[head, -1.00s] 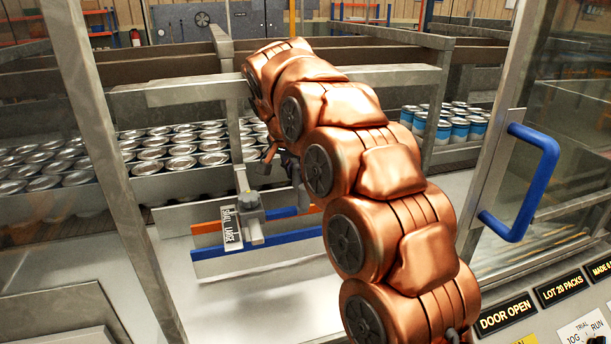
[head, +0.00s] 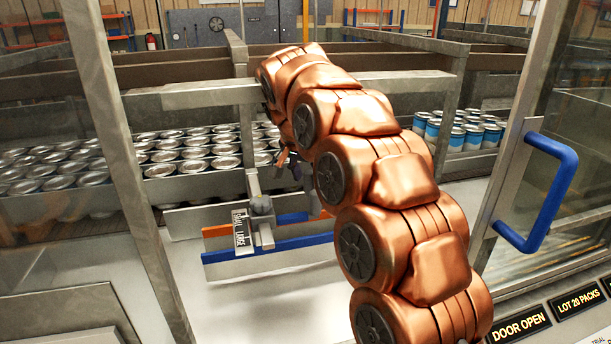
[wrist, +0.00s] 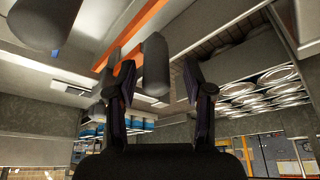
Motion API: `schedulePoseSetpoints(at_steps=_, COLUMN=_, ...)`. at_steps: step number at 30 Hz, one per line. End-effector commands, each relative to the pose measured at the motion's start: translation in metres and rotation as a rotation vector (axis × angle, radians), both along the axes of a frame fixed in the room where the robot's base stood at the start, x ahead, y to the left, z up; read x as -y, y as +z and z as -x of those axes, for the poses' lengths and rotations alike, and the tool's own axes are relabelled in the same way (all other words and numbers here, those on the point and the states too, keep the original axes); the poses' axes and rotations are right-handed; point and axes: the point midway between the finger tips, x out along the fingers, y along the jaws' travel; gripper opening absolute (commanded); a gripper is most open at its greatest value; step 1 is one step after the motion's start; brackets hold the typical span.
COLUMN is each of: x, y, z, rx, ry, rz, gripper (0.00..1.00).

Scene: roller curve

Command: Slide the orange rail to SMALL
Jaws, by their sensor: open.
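The orange rail (head: 220,230) shows in the head view beside the clamp, with another bit visible right of it, partly behind my arm. A blue rail (head: 290,241) runs lower and in front. A plate marked SMALL and LARGE (head: 241,232) sits at the clamp knob (head: 262,205). In the wrist view the orange rail (wrist: 130,55) crosses diagonally at upper left, past my gripper's fingertips. My gripper (wrist: 160,88) is open, with nothing held between its fingers. A dark rounded post (wrist: 155,66) stands near the left fingertip; I cannot tell whether they touch.
Rows of cans (head: 195,150) stand behind the rails at left, and blue-banded cans (head: 465,132) at right. A grey crossbar (head: 200,94) spans above the rails. The open door with a blue handle (head: 540,190) is at right. The pale floor before the rails is clear.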

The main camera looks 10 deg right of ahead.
Motion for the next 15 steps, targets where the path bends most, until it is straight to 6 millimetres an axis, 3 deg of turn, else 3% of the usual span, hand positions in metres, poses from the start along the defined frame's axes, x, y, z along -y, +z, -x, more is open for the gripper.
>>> schedulePoseSetpoints(at_steps=15, x=-0.017, y=0.063, z=0.019, rx=0.004, ry=0.001, rz=0.0, gripper=0.52)
